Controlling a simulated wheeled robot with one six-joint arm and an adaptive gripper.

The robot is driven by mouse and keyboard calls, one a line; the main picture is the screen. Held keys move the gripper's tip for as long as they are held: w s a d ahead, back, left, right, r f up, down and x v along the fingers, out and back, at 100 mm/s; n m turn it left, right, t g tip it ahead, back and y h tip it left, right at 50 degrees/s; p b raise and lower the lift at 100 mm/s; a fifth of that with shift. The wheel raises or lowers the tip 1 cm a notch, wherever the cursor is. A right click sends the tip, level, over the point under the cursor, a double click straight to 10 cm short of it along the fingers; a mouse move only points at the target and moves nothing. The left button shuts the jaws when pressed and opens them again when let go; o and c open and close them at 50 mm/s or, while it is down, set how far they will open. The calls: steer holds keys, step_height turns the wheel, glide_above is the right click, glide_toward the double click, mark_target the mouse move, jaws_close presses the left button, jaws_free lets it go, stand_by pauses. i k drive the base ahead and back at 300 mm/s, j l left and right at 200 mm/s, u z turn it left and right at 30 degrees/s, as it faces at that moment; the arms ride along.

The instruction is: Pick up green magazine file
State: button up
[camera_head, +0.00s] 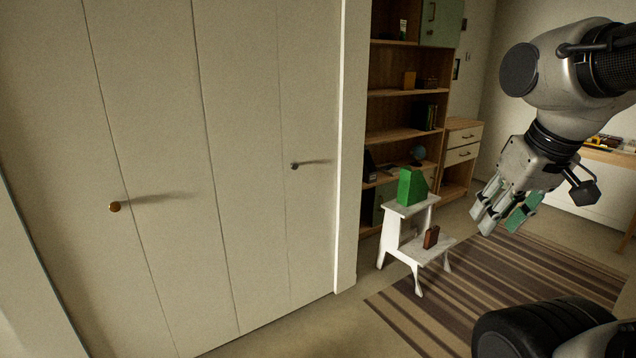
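The green magazine file (411,188) stands upright on the top step of a white step stool (391,237). My gripper (503,218) hangs to the right of the file, in front of the striped rug, and points downward. There is a clear gap in the picture between my gripper and the file. Its fingers look spread apart, with green on their pads, and nothing shows between them.
A small brown object (431,237) sits on the stool's lower step. A wooden bookshelf (391,136) stands behind the stool. White closet doors (230,160) fill the left. A striped rug (470,290) covers the floor at right.

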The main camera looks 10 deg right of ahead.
mark_target(412, 188)
steer(key=i+l+z, duration=0.1)
steer(key=i+z, duration=0.2)
steer(key=i, duration=0.35)
steer(key=i+z, duration=0.35)
steer(key=i, duration=0.3)
steer(key=i+j+z, duration=0.3)
steer(key=i, duration=0.3)
steer(key=i+l+u, duration=0.1)
steer(key=i+l, duration=0.15)
steer(key=i, duration=0.25)
steer(key=i+l, duration=0.3)
steer(key=i, duration=0.2)
steer(key=i+l+u, duration=0.55)
steer(key=i+l, duration=0.05)
